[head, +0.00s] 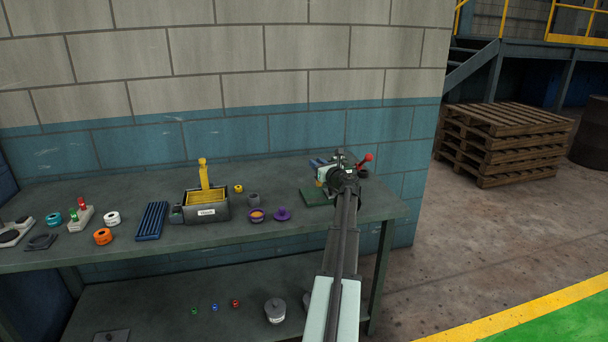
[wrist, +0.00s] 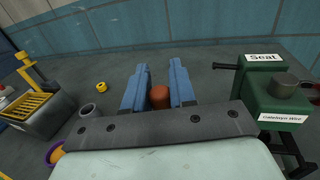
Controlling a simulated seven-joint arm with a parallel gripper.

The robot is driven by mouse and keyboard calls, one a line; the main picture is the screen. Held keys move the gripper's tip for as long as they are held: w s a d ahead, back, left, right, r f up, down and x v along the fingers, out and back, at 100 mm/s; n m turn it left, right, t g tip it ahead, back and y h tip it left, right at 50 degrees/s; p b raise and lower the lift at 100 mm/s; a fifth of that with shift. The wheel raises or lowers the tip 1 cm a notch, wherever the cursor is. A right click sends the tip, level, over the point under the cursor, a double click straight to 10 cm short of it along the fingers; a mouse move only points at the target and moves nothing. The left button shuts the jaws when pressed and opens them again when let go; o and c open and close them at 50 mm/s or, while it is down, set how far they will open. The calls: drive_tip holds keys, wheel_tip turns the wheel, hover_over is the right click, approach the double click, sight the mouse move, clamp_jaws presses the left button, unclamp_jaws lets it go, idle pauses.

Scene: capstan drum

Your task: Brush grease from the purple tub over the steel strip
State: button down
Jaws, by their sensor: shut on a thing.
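The purple tub (head: 256,215) stands open on the bench with orange-yellow grease in it. Its rim also shows at the lower left of the wrist view (wrist: 53,155). A purple lid (head: 281,214) lies to its right. My gripper (head: 321,166) is over the right part of the bench, to the right of and beyond the tub. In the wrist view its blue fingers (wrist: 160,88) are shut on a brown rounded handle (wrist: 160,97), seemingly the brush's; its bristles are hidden. I cannot make out the steel strip; my gripper and arm cover part of the green fixture (head: 315,197).
A green labelled block (wrist: 268,98) stands right of my fingers. A dark box with a yellow insert (head: 207,207), a grey cup (head: 254,199) and a yellow ring (head: 239,188) stand left. A blue ribbed tray (head: 151,221) lies farther left. The wall runs close behind.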

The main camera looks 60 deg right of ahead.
drive_tip(key=shift+m+g+h, duration=0.5)
drive_tip(key=shift+m+h, duration=0.1)
drive_tip(key=shift+h, duration=0.2)
drive_tip(key=shift+s+d+f, duration=0.15)
drive_tip(key=shift+d+f, duration=0.1)
drive_tip(key=shift+f, duration=0.9)
drive_tip(key=shift+s+d+f, duration=0.2)
drive_tip(key=shift+f, duration=0.9)
drive_tip(key=shift+s+d+f, duration=0.15)
drive_tip(key=shift+d+f, duration=0.1)
drive_tip(key=shift+f, duration=0.9)
drive_tip(key=shift+w+a+f, duration=0.35)
drive_tip(key=shift+a+f, duration=0.05)
drive_tip(key=shift+f, duration=0.15)
drive_tip(key=shift+w+a, duration=2.25)
drive_tip(key=s+d, duration=0.5)
drive_tip(key=shift+d, duration=0.1)
drive_tip(key=shift+s+d+r, duration=0.1)
drive_tip(key=shift+s+d, duration=0.05)
wheel_tip(320, 180, up, 8)
